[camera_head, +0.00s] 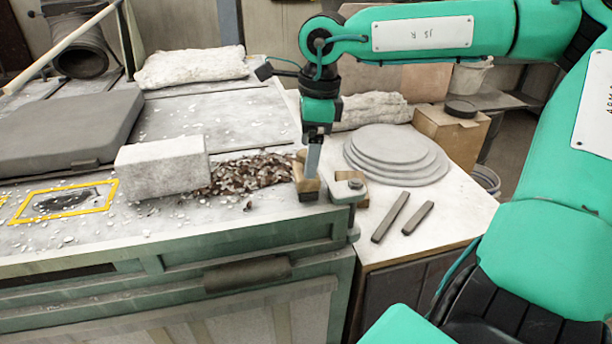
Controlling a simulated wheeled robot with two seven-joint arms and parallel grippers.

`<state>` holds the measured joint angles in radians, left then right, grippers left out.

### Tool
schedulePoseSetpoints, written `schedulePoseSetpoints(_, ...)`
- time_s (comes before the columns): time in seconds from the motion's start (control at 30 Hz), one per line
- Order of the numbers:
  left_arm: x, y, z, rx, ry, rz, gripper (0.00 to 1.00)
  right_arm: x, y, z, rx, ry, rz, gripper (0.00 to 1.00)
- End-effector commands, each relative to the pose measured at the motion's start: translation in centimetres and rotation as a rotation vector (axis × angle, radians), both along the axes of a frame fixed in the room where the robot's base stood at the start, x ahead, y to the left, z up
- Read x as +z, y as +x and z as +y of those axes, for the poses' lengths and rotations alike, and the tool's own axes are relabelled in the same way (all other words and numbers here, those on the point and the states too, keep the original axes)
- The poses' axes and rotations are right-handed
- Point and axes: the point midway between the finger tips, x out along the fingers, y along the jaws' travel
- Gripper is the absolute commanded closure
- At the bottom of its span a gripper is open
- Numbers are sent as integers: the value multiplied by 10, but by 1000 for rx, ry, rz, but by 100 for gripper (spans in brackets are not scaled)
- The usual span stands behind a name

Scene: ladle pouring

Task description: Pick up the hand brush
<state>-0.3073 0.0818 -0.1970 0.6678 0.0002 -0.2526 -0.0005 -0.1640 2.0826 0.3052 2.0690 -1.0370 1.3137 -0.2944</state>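What looks like the hand brush, a small tan wooden block with a darker lower part (307,187), stands at the front right corner of the worktable. My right gripper (312,165) points straight down over it, its fingertips at or against the wood. The fingers overlap edge-on, so I cannot tell whether they are shut on the block. The brush's far side is hidden. My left gripper is out of view.
A pale rectangular block (162,167) and a heap of brown chips (250,174) lie left of the brush. A metal clamp-like fitting (348,188) is close on its right. Stacked grey discs (398,152) and two dark bars (391,217) lie on the side table.

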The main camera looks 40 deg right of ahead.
Motion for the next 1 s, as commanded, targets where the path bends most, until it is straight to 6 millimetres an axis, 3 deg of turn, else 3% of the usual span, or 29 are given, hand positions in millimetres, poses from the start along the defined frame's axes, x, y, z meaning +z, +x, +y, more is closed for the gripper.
schedulePoseSetpoints(0.17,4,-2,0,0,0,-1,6,-10,1,1,-1,0,4,8)
schedulePoseSetpoints(0.5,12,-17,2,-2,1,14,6,-49,5,6,-2,1,3,8)
schedulePoseSetpoints(0.83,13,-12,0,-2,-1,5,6,-54,5,6,-1,0,0,8)
schedulePoseSetpoints(1.0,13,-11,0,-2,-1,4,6,-54,5,6,-1,0,0,42)
